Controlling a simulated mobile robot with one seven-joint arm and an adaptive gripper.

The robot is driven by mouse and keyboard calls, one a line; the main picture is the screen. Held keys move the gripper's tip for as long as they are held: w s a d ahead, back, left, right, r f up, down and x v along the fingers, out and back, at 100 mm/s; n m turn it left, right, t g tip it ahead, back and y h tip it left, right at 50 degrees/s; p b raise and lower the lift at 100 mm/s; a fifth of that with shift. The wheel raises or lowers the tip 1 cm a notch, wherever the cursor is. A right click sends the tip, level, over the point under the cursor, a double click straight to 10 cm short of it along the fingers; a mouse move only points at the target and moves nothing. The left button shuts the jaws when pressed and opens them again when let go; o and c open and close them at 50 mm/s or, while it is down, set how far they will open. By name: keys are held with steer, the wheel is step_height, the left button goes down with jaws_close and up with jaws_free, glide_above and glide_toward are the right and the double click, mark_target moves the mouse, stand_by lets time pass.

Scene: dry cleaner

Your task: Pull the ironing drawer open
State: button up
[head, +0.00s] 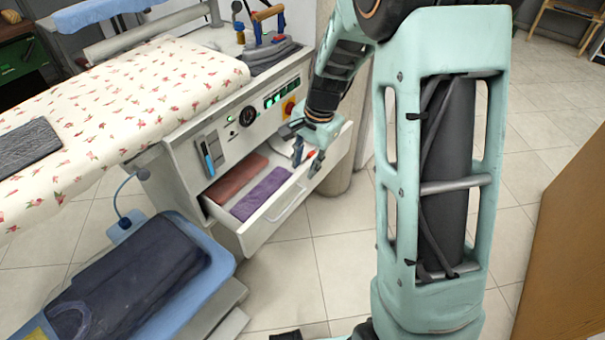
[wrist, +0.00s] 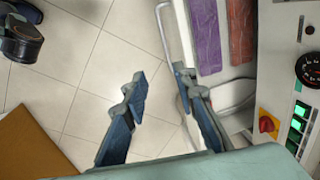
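The ironing drawer (head: 256,233) stands pulled out from the ironing unit, with its inside showing. A brown folded cloth (head: 236,178) and a purple folded cloth (head: 262,192) lie in it; both also show in the wrist view. Its pale bar handle (head: 289,204) runs along the front panel. My gripper (head: 306,165) is at the right part of the drawer front. In the wrist view my gripper (wrist: 160,78) has its fingers apart with nothing held. The handle (wrist: 163,35) ends close to the right finger; I cannot tell whether they touch.
The control panel (head: 243,125) with dials and green lights is above the drawer. A floral ironing board (head: 120,90) extends left. A blue tray (head: 215,262) with dark folded clothing is at lower left. Tiled floor (head: 345,255) is clear before the drawer. A brown wooden surface (head: 570,235) is at right.

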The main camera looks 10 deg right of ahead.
steer(key=r, duration=0.5)
steer(key=shift+s+d+r, duration=0.3)
steer(key=shift+s+d, duration=0.05)
steer(key=shift+s, duration=0.05)
steer(key=shift+c, duration=1.3)
steer(key=s+f+m+g+y, duration=0.1)
steer(key=f+m, duration=0.1)
steer(key=f, duration=0.2)
steer(key=s+f+m+g+y, duration=0.1)
steer(key=f+m, duration=0.1)
steer(key=f, duration=0.1)
steer(key=s+d+f+m+g, duration=0.1)
steer(key=f, duration=0.3)
steer(key=shift+s+d+f+m+y, duration=0.1)
steer(key=shift+s+f+m+y, duration=0.25)
steer(key=shift+m+y, duration=0.05)
steer(key=shift+c, duration=0.2)
steer(key=m+t+y+b, duration=0.2)
steer(key=m+t+y, duration=1.1)
steer(key=m, duration=1.7)
glide_toward(291, 204)
steer(key=w+a+t+h, duration=0.1)
steer(key=w+a, duration=0.1)
steer(key=w+a+r+h, duration=0.1)
steer(key=w+a, duration=0.1)
steer(key=a, duration=0.1)
steer(key=w+a+r+t+h, duration=0.1)
steer(key=w+a, duration=0.1)
steer(key=a, duration=0.1)
steer(key=shift+t, duration=0.3)
